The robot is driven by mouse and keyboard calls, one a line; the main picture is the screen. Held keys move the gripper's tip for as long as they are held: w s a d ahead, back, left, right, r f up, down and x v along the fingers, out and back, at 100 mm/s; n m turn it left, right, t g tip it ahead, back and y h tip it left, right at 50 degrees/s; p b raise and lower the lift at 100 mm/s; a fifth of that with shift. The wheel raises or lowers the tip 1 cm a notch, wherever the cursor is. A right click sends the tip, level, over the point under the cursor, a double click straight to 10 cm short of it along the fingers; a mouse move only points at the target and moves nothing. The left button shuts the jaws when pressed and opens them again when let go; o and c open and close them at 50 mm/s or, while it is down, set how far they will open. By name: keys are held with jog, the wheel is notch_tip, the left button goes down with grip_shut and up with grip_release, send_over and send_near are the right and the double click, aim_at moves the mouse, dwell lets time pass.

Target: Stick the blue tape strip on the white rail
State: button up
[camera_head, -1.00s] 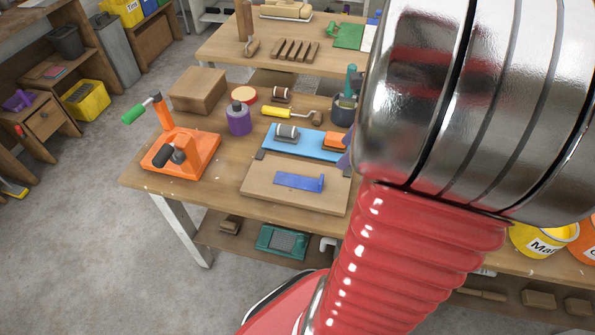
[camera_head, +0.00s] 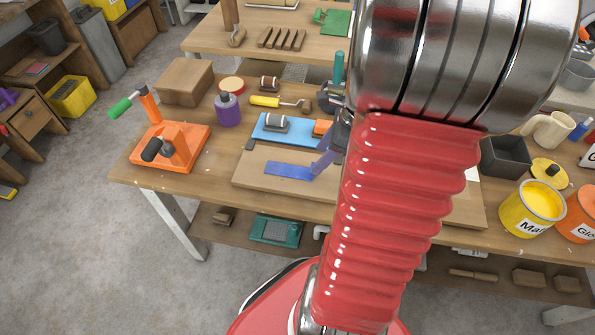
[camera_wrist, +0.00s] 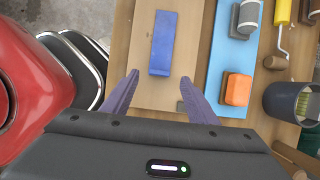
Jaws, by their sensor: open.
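The blue tape strip (camera_head: 288,170) lies on a flat wooden board (camera_head: 262,184) near the front edge of the bench. In the wrist view the strip (camera_wrist: 162,40) lies lengthwise ahead of my fingers, with a darker tab at its near end. My gripper (camera_wrist: 158,77) is open and empty, its two purple fingers on either side of the line of that near end. In the head view my gripper (camera_head: 322,163) is beside the strip's right end, partly hidden by my arm. I cannot make out a white rail with certainty.
Behind the board is a light-blue plate (camera_head: 295,139) with a roller (camera_head: 276,123) and an orange block (camera_wrist: 237,89). An orange crank device (camera_head: 172,148) and purple bottle (camera_head: 227,110) stand left. A dark box (camera_head: 505,157) and yellow paint can (camera_head: 532,208) stand right.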

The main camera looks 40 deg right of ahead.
jog(key=shift+x, duration=2.6)
jog(key=shift+c, duration=0.4)
jog(key=c, duration=1.2)
